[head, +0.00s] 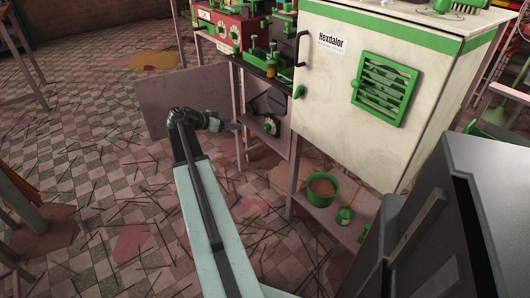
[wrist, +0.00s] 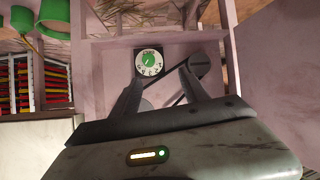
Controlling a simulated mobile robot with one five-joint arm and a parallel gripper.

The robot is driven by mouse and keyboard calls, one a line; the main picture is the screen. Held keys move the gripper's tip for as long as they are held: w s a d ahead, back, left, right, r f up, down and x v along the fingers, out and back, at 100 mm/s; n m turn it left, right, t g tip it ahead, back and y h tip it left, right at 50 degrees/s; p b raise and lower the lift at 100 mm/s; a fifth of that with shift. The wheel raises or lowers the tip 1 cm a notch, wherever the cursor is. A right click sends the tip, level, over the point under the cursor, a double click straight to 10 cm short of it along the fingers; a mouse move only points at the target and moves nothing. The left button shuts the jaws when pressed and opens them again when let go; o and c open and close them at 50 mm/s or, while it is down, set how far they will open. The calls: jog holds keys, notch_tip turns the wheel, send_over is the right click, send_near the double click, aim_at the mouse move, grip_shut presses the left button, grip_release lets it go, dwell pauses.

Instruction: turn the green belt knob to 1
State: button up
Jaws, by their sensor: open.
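The green belt knob (wrist: 150,60) sits on a white dial plate with dark markings on the pink panel. Its pointer setting is too small to read surely. In the head view the knob (head: 269,126) is on the lower part of the bench frame, below the red unit. My gripper (head: 238,126) is open and empty, just left of the knob in the head view. In the wrist view the two fingers of my gripper (wrist: 157,78) point toward the panel below the dial, apart from the knob. A dark belt and round pulley (wrist: 198,66) show beside the dial.
An open pink panel door (head: 185,100) stands behind my arm. The white Hexdalor cabinet (head: 345,90) is to the right. A green pot (head: 322,190) stands on the low shelf (head: 350,232). Thin sticks litter the tiled floor (head: 110,180).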

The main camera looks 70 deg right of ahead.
jog(key=m+g+b, duration=0.2)
jog(key=b, duration=0.2)
send_near(265, 127)
jog(key=d+f, duration=0.1)
jog(key=f, duration=0.1)
jog(key=shift+h, duration=0.3)
jog(key=b+x, duration=0.1)
jog(key=x, duration=0.2)
jog(key=b+x, duration=0.1)
jog(key=x, duration=0.1)
jog(key=b+x, duration=0.1)
jog(key=x, duration=0.2)
jog(key=shift+s+d+r, duration=0.15)
jog(key=shift+s+d, duration=0.05)
jog(key=shift+s, duration=0.2)
jog(key=shift+c, duration=0.3)
